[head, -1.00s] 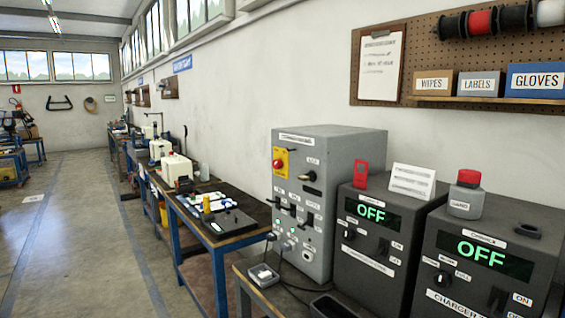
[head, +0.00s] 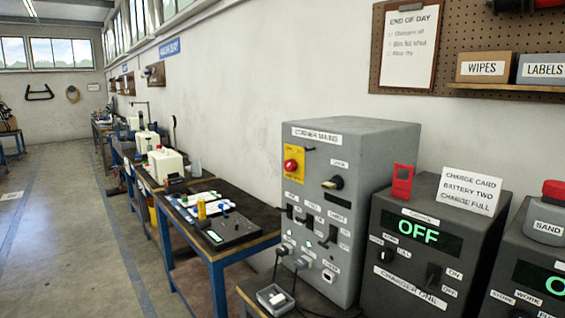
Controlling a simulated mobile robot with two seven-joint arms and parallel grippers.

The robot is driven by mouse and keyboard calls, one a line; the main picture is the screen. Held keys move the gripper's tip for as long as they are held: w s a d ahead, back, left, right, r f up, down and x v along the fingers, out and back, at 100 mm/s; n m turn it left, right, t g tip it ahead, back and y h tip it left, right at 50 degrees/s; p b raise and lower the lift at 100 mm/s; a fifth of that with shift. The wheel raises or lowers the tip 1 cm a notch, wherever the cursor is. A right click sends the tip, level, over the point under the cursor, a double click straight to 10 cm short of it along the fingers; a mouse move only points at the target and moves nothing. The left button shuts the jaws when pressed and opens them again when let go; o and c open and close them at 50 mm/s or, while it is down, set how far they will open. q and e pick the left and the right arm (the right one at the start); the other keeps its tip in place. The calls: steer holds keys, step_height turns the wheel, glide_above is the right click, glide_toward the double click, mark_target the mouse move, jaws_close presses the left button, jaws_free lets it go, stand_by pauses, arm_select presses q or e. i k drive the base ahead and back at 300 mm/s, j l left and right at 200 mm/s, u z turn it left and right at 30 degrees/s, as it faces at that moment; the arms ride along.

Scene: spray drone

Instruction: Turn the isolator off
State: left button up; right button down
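A grey cabinet labelled "CORNER MAINS" (head: 374,165) stands on the bench by the wall, right of centre. On its front, a red knob on a yellow plate (head: 291,165) looks like the isolator; its small label is too small to read and I cannot tell its position. To its right is a dark handle with a pale end (head: 333,183), below a small label. Lower down are several small black switches (head: 302,218) and sockets with green lights and plugged-in leads. Neither of my grippers is in view.
Right of the cabinet, a dark charger (head: 413,262) shows "OFF", with a red tag (head: 402,182) and a white card (head: 471,188) on top. Another charger (head: 533,262) is cut off at the right. A small grey box (head: 274,299) sits in front. Open floor lies left.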

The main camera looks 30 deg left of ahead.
mark_target(290, 165)
steer(key=i+j, duration=0.15)
steer(key=j, duration=0.2)
steer(key=i+j, duration=0.15)
steer(key=j, duration=0.2)
steer(key=i+j, duration=0.35)
steer(key=j, duration=0.3)
